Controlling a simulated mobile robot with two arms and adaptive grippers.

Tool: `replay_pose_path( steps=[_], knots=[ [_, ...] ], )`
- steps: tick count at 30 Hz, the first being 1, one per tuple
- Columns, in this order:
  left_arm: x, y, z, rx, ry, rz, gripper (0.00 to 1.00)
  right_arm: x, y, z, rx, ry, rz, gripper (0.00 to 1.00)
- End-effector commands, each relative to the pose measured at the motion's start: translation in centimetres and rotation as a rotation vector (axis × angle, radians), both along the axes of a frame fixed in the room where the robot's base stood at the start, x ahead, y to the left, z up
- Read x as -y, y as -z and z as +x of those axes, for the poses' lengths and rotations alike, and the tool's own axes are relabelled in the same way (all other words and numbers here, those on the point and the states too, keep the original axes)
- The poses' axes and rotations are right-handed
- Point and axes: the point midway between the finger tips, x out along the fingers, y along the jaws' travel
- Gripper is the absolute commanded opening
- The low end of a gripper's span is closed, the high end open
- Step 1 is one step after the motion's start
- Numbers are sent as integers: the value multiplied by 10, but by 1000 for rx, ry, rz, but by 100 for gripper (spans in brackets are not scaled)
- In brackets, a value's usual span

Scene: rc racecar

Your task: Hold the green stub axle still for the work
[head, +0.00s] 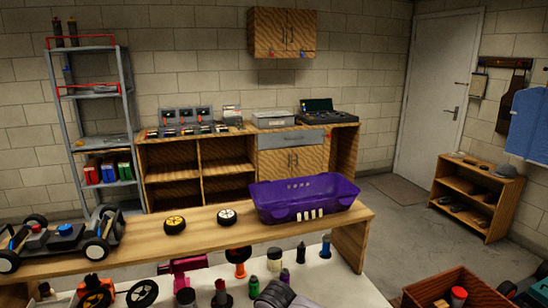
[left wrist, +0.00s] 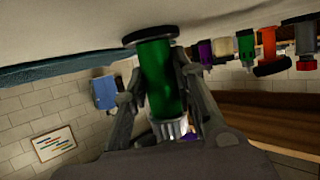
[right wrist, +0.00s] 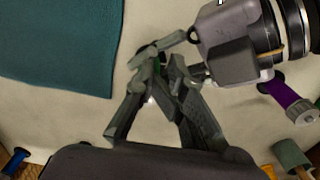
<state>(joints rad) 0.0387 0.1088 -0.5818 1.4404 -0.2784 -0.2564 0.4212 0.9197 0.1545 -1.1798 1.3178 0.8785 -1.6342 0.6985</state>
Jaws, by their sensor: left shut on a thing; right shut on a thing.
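The green stub axle (left wrist: 160,75) stands in the left wrist view, which is upside down. Its black disc (left wrist: 151,35) is on the pale table top and its silvery tip (left wrist: 170,130) points away from it. My left gripper (left wrist: 160,80) is shut around the green body, one finger on each side. In the right wrist view my left gripper (right wrist: 165,48) reaches in from the upper right. My right gripper (right wrist: 165,78) is shut with its fingertips close beside it. A small green patch shows there; what the right fingers hold is mostly hidden.
Several coloured parts stand on the pale table, with a purple one (right wrist: 290,102) near my left gripper. A teal mat (right wrist: 60,40) lies at upper left in the right wrist view. Behind, a wooden bench (head: 200,232) bears a purple bin (head: 300,207) and a car chassis (head: 60,240).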

Motion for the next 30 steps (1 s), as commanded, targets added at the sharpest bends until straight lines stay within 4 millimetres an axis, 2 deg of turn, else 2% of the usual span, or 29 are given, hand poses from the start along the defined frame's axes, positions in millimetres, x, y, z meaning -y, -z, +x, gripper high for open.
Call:
replay_pose_path(
  steps=[1, 18, 25, 30],
  knots=[
    [2, 3, -2, -6, 3, -2, 0, -3, 4, -4, -11, -5, 2, 0],
    [2, 3, -1, -5, 2, -1, 0, -5, 3, -4, -9, -5, 3, 0],
    [2, 2, -1, -5, 1, -1, 0, -6, 3, -10, -9, -5, 3, 0],
    [1, 3, -1, -6, 0, 1, 0, -6, -4, -10, -5, -4, 3, 0]
  ],
)
